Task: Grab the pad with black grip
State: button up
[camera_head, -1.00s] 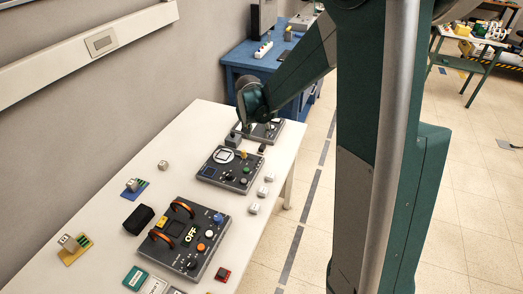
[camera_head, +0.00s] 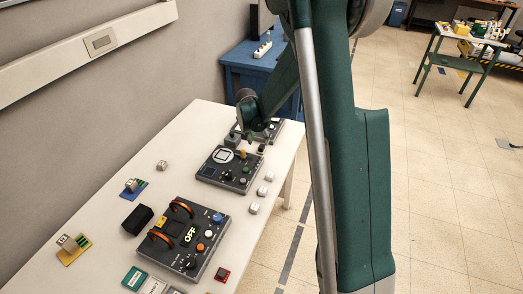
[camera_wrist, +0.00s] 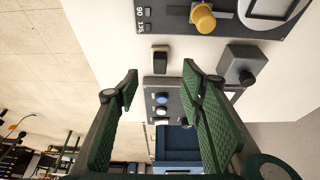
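A grey block with a round black knob (camera_wrist: 240,68) stands on the white table (camera_wrist: 112,28), right of my fingers in the wrist view. It also shows small in the head view (camera_head: 233,141). A small black-topped piece with a pale base (camera_wrist: 161,61) lies just beyond the gap between my fingertips; in the head view it shows (camera_head: 262,148) beside the panel. I cannot tell for sure which is the pad with black grip. My gripper (camera_wrist: 162,74) is open, with its green fingers well apart and nothing between them. Its fingers are hard to make out in the head view.
A dark panel with a yellow knob (camera_wrist: 203,17) lies near the fingertips; another panel (camera_wrist: 163,105) lies behind. A large panel marked OFF (camera_head: 184,236) is nearer the camera. Small white blocks (camera_head: 254,208) line the right table edge. A blue workbench (camera_head: 238,75) stands beyond.

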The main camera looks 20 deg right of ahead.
aim_at(261, 147)
jog(key=shift+f, duration=0.1)
jog(key=shift+x, duration=1.2)
jog(key=shift+b+x, duration=0.5)
jog(key=shift+x, duration=2.1)
jog(key=c, duration=0.9)
